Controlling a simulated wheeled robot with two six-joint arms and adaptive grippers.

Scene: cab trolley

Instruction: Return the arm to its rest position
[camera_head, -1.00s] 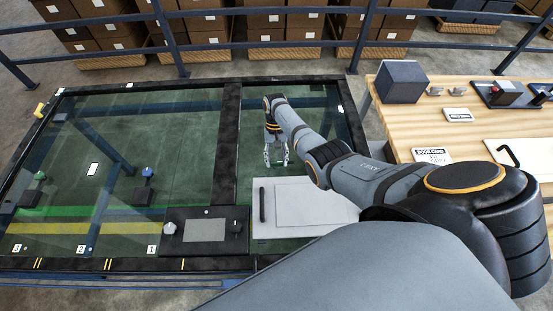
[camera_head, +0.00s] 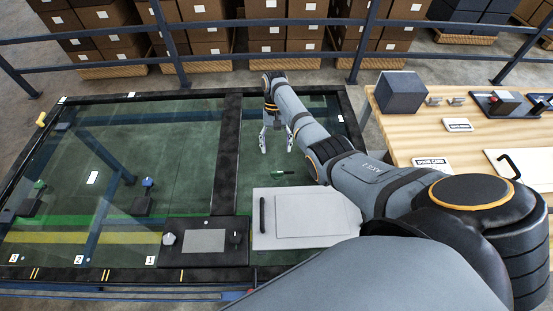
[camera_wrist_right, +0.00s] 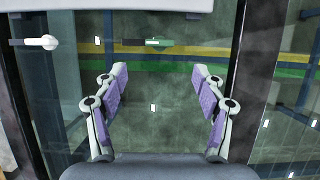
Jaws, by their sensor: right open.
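My right arm reaches in from the lower right in the head view. Its right gripper (camera_head: 277,147) hangs open and empty over the green glass-like surface, beyond the white panel with a black handle (camera_head: 330,212). In the right wrist view the two purple-padded fingers of the gripper (camera_wrist_right: 158,72) stand wide apart with nothing between them. A small green and dark object (camera_head: 284,173) lies on the surface just nearer than the fingers; it is apart from them. My left arm and gripper are not in view.
A wooden table (camera_head: 388,128) at the right holds a dark blue cube (camera_head: 402,92), cards and small fittings. A dark tray (camera_head: 203,258) sits at the front edge of the glass. A blue railing (camera_head: 230,60) and stacked boxes stand behind.

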